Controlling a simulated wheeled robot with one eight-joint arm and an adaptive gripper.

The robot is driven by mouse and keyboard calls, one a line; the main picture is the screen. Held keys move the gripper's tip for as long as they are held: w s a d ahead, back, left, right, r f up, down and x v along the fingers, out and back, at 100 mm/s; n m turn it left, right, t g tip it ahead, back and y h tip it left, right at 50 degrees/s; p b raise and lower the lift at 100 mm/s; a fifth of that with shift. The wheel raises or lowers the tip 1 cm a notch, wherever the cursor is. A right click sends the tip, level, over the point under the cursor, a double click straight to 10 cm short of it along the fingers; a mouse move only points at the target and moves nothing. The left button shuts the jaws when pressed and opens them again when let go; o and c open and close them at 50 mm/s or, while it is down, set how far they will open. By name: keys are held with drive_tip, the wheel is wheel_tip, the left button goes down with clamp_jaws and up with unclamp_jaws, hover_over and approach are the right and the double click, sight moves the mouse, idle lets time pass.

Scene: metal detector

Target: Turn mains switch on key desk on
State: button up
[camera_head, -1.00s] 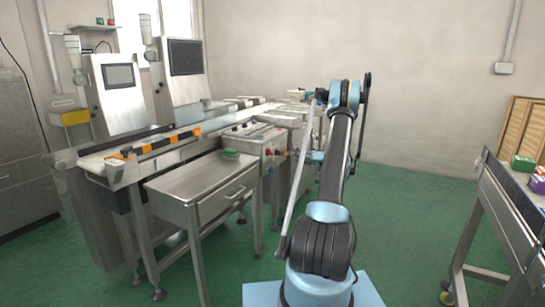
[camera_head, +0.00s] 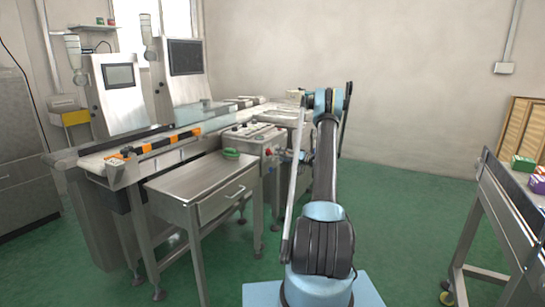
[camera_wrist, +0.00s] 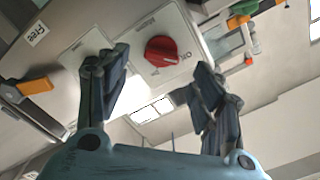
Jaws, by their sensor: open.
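The mains switch (camera_wrist: 161,50) is a red rotary knob on a pale square plate with small lettering, near the top middle of the wrist view. My gripper (camera_wrist: 162,62) is open, with one finger to each side of the knob in that picture. The fingers look empty, and I cannot tell whether they touch the knob. In the head view the key desk (camera_head: 246,140) is a grey metal box with buttons on top, beside the conveyor. My arm reaches to its right side, and the gripper is too small there to make out clearly.
A metal table with a drawer (camera_head: 205,181) stands in front of the key desk. An orange part (camera_wrist: 36,86) shows at the left of the wrist view. A second table (camera_head: 490,195) stands at the right. Green floor (camera_head: 400,215) lies clear between.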

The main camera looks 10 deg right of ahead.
sight(270, 152)
drive_tip(key=shift+x, duration=2.9)
drive_tip(key=c, duration=1.1)
